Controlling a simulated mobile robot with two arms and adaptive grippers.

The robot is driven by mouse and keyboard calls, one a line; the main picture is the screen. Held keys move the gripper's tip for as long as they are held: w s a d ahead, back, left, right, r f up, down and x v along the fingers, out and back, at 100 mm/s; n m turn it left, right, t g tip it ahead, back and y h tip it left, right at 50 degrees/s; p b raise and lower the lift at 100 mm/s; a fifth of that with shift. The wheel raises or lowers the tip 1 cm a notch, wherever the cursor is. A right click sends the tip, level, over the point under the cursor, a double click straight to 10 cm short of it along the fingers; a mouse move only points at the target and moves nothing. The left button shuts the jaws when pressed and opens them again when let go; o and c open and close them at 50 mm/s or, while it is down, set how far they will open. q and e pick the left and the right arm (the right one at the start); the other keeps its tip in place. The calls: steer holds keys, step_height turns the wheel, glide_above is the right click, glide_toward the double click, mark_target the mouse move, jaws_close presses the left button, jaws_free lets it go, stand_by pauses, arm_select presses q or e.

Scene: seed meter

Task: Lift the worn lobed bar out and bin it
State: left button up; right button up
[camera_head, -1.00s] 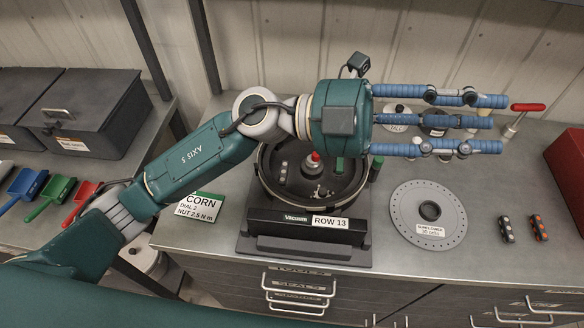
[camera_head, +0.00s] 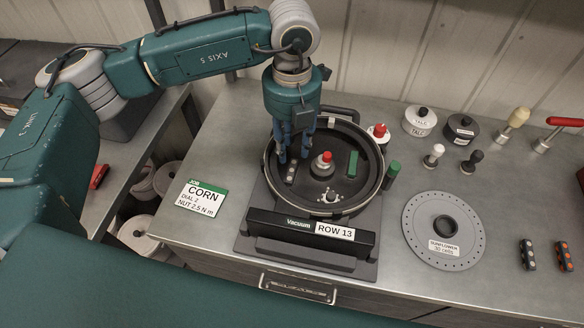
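The worn lobed bar (camera_head: 291,174) is a small dark bar with pale lobes. It sits inside the round black meter housing (camera_head: 264,192), at the left of its floor. My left gripper (camera_head: 294,157) points down over the housing's left part. Its blue fingers are apart, with their tips just behind and around the bar's far end; I cannot tell whether they touch it. Two similar lobed bars, one grey-dotted (camera_head: 527,254) and one orange-dotted (camera_head: 563,256), lie on the bench at the right. My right gripper is not in view.
Inside the housing are a red-topped knob (camera_head: 323,163) and a green block (camera_head: 353,163). A seed disc (camera_head: 420,232) lies to the right. White buckets (camera_head: 140,234) stand low between the benches. Pots (camera_head: 419,120) and tools (camera_head: 513,124) stand behind right.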

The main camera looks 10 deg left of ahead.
mark_target(291, 165)
arm_select(q)
steer(key=shift+s+f+p, duration=0.1)
steer(key=shift+f+p, duration=0.45)
steer(key=shift+f, duration=0.05)
step_height(291, 165, down, 4)
steer(key=shift+s+a+r+p, duration=0.15)
steer(key=shift+r+p, duration=0.05)
steer(key=shift+p, duration=0.7)
steer(key=shift+f, duration=0.4)
jaws_close()
